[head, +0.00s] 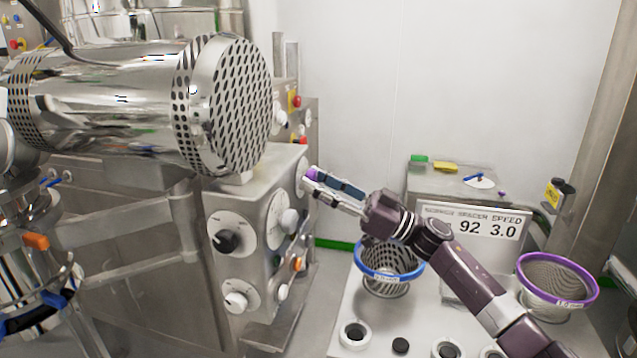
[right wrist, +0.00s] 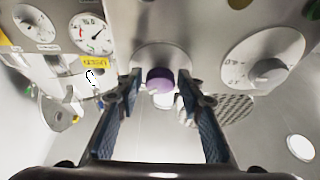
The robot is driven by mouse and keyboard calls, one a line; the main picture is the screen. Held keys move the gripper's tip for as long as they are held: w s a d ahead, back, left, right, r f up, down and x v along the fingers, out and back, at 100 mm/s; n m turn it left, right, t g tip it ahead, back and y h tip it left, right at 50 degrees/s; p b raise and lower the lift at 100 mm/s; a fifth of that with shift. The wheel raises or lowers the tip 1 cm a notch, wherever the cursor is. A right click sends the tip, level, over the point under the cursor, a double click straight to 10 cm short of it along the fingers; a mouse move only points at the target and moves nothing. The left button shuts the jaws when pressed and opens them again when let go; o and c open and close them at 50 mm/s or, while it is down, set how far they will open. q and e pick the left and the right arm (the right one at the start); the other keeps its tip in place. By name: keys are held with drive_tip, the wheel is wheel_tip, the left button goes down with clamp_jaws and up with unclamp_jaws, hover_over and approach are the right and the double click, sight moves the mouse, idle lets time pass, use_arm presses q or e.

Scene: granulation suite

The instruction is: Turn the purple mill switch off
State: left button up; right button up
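The purple mill switch (right wrist: 160,79) is a round purple knob on a pale round plate on the steel machine panel. In the head view the purple switch (head: 312,173) shows at the tips of my right gripper. My right gripper (head: 318,184) reaches in from the lower right toward the panel's side face. In the right wrist view the right gripper (right wrist: 159,88) is open, one finger on each side of the purple knob, with a small gap visible on both sides. The switch's pointer position cannot be read. My left gripper is not in view.
A black dial (head: 228,241) and a white dial (head: 237,300) sit on the panel's front. A large perforated steel drum (head: 230,105) stands above.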

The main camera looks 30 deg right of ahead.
drive_tip(key=c, duration=0.8)
drive_tip(key=shift+o, duration=0.2)
